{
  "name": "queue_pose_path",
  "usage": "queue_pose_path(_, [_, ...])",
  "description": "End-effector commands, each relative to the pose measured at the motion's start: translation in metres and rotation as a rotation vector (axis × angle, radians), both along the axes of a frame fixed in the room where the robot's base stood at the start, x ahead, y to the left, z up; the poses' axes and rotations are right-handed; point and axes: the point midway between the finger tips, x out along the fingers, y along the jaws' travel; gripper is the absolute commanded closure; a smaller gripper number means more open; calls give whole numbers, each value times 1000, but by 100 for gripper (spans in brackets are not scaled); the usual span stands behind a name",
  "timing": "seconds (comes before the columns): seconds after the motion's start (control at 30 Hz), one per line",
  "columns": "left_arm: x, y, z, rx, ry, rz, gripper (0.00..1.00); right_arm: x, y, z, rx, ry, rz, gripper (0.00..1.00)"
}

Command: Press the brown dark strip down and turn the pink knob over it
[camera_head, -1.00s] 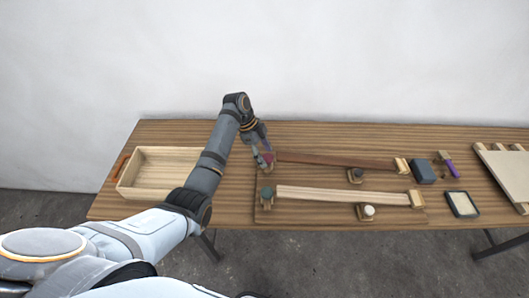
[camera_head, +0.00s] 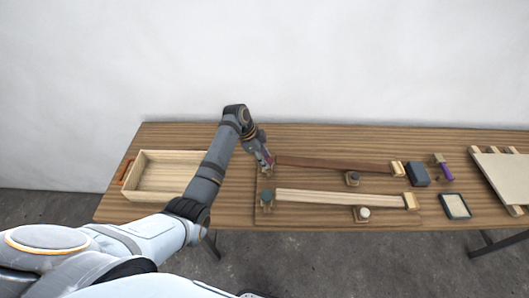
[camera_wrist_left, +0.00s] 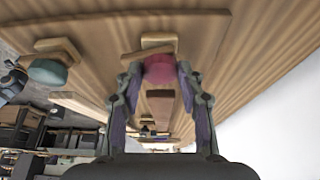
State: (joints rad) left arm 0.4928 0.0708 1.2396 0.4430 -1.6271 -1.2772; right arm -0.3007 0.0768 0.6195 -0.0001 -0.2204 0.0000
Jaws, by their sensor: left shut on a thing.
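The brown dark strip (camera_head: 335,163) lies lengthwise on the board at the back of the table. Its left end is at my left gripper (camera_head: 266,162). In the left wrist view, the pink knob (camera_wrist_left: 160,69) sits between the fingertips of my left gripper (camera_wrist_left: 160,76), which is shut on it. Part of the dark strip (camera_wrist_left: 160,107) shows beyond the knob, between the fingers. In the head view the gripper mostly hides the knob. How firmly the strip's near end is seated cannot be told. My right gripper is not in view.
A pale strip (camera_head: 335,199) lies in front, with a green knob (camera_head: 266,196) at its left end. A dark knob (camera_head: 353,177) and a white knob (camera_head: 362,213) stand on small blocks. A wooden tray (camera_head: 128,188) is at left; a dark block (camera_head: 418,174) is at right.

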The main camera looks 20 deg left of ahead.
Motion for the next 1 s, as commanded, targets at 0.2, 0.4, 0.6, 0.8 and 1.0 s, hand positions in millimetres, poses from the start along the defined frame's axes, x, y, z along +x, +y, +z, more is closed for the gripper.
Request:
queue_pose_path(0.2, [0,0,0,0,-1,28,93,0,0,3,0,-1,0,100])
queue_pose_path(0.4, [0,0,0,0,-2,27,51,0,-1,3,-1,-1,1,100])
queue_pose_path(0.6, [0,0,0,-1,-2,25,39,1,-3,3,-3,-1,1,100])
queue_pose_path(0.8, [0,1,1,-1,-2,25,39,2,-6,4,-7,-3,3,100])
queue_pose_path(1.0, [-2,12,29,2,-7,26,39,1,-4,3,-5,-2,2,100])
